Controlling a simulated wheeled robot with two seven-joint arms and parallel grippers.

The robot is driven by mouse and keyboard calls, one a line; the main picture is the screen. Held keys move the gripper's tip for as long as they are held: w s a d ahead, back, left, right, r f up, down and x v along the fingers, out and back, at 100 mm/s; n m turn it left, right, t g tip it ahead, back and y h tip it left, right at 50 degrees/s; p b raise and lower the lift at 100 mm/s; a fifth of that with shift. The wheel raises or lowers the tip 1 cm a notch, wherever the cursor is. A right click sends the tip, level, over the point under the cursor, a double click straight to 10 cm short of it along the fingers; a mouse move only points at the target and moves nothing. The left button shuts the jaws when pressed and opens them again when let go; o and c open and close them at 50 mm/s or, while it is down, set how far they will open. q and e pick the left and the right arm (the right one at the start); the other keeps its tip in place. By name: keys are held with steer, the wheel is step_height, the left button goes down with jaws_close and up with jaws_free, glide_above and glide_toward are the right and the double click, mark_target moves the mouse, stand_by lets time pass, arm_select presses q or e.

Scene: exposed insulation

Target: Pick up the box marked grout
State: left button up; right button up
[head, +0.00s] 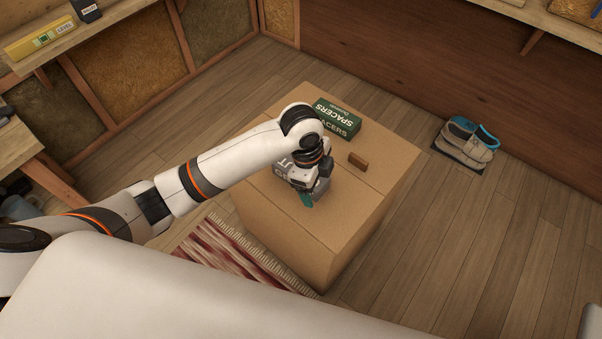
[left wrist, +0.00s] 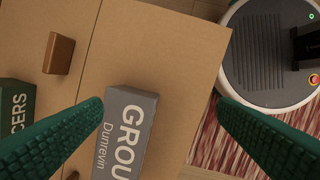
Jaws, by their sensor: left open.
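The grey box marked grout (left wrist: 124,137) lies on top of a large cardboard box. In the head view only a bit of the grout box (head: 283,165) shows, as my left arm and gripper cover most of it. My left gripper (head: 306,198) is over the cardboard box, pointing down. In the left wrist view its two green fingers (left wrist: 160,125) are spread wide, with the grout box between them, nearer the left finger. The gap is empty towards the right finger. I cannot tell how high the fingers are above the box. My right gripper is not in view.
The cardboard box (head: 350,216) also carries a green spacers box (head: 337,117) and a small brown block (head: 358,160). A red and white rug (head: 236,262) lies beside it. Shoes (head: 468,142) stand on the floor at right. A shelf with a yellow level (head: 40,38) is at upper left.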

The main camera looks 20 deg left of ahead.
arm_select(q)
steer(key=w+a+r+m, duration=0.1)
steer(key=w+a, duration=0.1)
steer(key=w+a+r+y, duration=0.1)
steer(key=w+a, duration=0.1)
steer(key=w+a+r+m, duration=0.1)
steer(key=w, duration=0.1)
steer(key=shift+w+a+r+m+g+y, duration=0.2)
steer(key=shift+a+m+g+y, duration=0.1)
steer(key=shift+a+y, duration=0.1)
step_height(320, 180, down, 6)
steer(key=shift+r+b, duration=0.25)
steer(key=shift+b, duration=0.4)
steer(key=shift+a+f+b, duration=0.1)
steer(key=shift+f+b, duration=0.55)
steer(key=shift+f, duration=2.2)
steer(key=c, duration=1.4)
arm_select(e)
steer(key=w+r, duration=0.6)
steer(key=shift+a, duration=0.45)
